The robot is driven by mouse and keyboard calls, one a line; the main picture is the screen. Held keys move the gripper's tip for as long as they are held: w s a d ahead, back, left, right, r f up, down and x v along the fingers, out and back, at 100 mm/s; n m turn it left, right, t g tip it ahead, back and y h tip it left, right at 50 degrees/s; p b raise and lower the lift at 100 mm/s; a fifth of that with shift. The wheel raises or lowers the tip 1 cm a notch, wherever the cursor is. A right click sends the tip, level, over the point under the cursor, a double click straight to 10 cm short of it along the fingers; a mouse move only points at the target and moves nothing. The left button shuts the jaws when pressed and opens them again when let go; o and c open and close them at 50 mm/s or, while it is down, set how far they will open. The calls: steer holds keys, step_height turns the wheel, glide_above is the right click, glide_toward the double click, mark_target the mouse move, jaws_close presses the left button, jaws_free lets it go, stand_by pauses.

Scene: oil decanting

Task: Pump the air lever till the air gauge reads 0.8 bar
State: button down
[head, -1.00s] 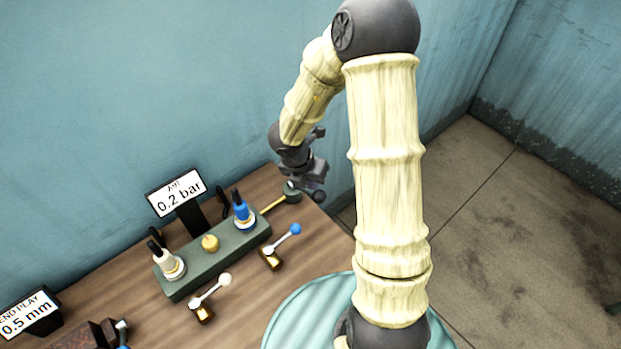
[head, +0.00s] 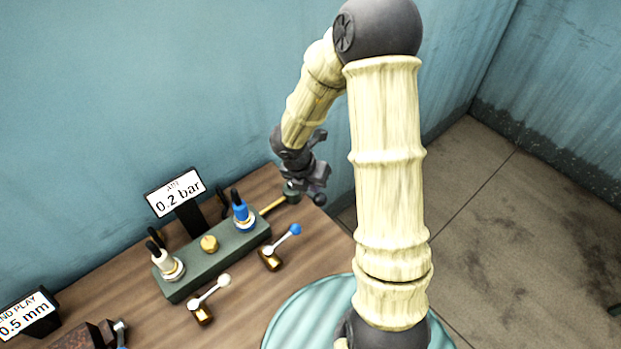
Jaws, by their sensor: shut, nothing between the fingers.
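The air gauge (head: 176,193) is a white sign on a dark stand and reads 0.2 bar. A green block (head: 215,262) stands in front of it. A brass rod (head: 272,206), which looks like the air lever, sticks out from the block's right end towards a dark knob (head: 292,194). My gripper (head: 314,194) is shut and empty, pointing down right at the knob. It partly covers the knob, and I cannot tell whether they touch.
The block carries a white-capped fitting (head: 168,265), a brass knob (head: 209,243) and a blue-capped fitting (head: 243,215). A white-tipped lever (head: 211,291) and a blue-tipped lever (head: 283,240) stand in front. A sign reading 0.5 mm (head: 27,316) stands at left.

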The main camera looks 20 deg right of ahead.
mark_target(320, 197)
steer(key=shift+s+d+f+b, duration=0.25)
steer(key=shift+s+f+b, duration=0.35)
steer(key=shift+b, duration=0.1)
steer(key=shift+s+d+f+b, duration=0.2)
steer(key=shift+s+f+b, duration=0.35)
steer(key=shift+b, duration=0.1)
stand_by(2.0)
stand_by(0.5)
steer(key=shift+w+a+r+p, duration=0.2)
steer(key=shift+w+r+p, duration=0.3)
steer(key=shift+p, duration=0.25)
steer(key=shift+w+a+r+p, duration=0.15)
steer(key=shift+w+r+p, duration=0.25)
steer(key=shift+r+p, duration=0.25)
steer(key=w+a+r+p, duration=0.1)
steer(key=w+r+p, duration=0.3)
steer(key=p, duration=0.2)
steer(key=shift+a, duration=0.35)
steer(key=shift+w, duration=0.1)
steer(key=shift+r, duration=0.1)
steer(key=w+r+p, duration=0.1)
steer(key=p, duration=0.1)
steer(key=w+a+r+p, duration=0.1)
steer(key=w+r+p, duration=0.1)
steer(key=p, duration=0.1)
steer(key=shift+w+a+r, duration=0.15)
steer(key=shift+a+r, duration=0.05)
